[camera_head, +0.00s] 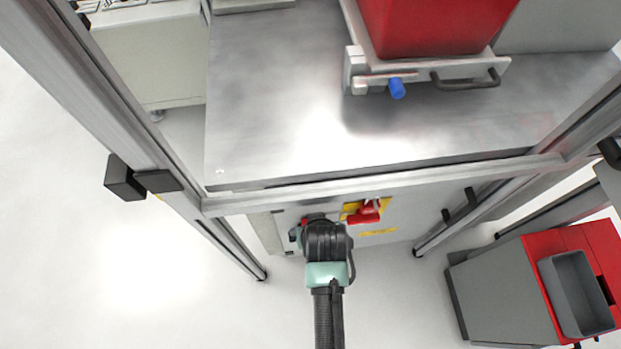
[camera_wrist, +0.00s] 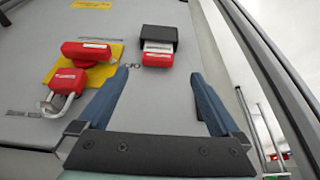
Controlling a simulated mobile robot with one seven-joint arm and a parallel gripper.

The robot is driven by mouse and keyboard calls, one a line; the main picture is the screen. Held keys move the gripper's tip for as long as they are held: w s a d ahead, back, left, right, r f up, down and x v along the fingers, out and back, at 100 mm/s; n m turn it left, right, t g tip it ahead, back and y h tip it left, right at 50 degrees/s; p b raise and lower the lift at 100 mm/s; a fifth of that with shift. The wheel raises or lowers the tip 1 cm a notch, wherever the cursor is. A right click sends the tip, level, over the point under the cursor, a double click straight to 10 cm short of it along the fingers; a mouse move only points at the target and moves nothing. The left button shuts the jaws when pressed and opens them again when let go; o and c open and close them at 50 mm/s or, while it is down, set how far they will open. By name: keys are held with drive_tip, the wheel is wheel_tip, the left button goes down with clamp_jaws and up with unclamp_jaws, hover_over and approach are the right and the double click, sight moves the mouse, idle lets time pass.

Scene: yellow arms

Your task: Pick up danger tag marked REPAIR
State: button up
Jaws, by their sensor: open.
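A red and white tag-like piece (camera_wrist: 157,55) sits in or against a black holder (camera_wrist: 163,36) on a grey panel in the wrist view. Its print is too small to read, so I cannot confirm REPAIR. My gripper (camera_wrist: 160,75) is open, with its two blue fingers apart. In the picture the piece lies just beyond the fingertips, between their lines, and nothing is held. In the head view my wrist (camera_head: 326,240) is in front of the panel and hides much of the holder area; the fingers are mostly hidden.
A red switch handle (camera_wrist: 87,51) on a yellow plate (camera_wrist: 104,68) and a red padlock (camera_wrist: 66,84) are left of the holder. The grey panel (camera_wrist: 150,105) is below a metal tabletop (camera_head: 270,110). Frame posts flank it. A red-and-grey cabinet (camera_head: 505,290) stands right.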

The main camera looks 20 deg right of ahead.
drive_tip(key=b+x, duration=0.2)
drive_tip(key=x, duration=0.7)
drive_tip(key=shift+w+d+f, duration=0.2)
drive_tip(key=shift+d+f, duration=0.05)
drive_tip(key=c, duration=1.3)
drive_tip(key=shift+r, duration=0.2)
